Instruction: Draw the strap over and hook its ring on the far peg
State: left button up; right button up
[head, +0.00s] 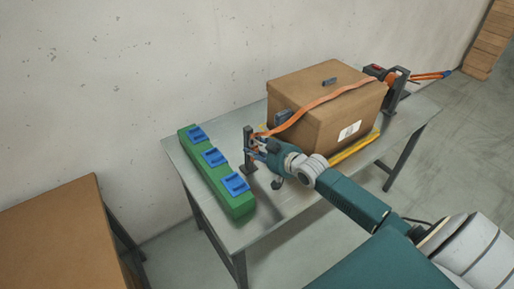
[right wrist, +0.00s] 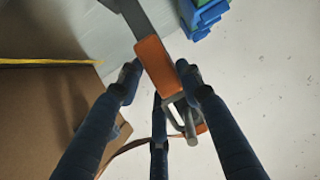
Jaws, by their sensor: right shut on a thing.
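An orange strap (head: 318,105) runs from the dark stand (head: 394,92) at the right over the top of a cardboard box (head: 330,100) to its left side. My right gripper (head: 257,146) is beside the dark upright post (head: 248,150) left of the box, shut on the strap's end. In the right wrist view the metal ring (right wrist: 188,122) shows between the fingers. My left gripper is out of view.
A green block with several blue pieces (head: 243,206) stands on the grey table's (head: 290,215) left side. A yellow strip (head: 355,150) lies along the box's front. Another brown box (head: 60,235) is lower left.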

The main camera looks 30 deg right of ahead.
jog(key=shift+w, duration=0.1)
dwell(0.3)
jog(key=o, duration=1.3)
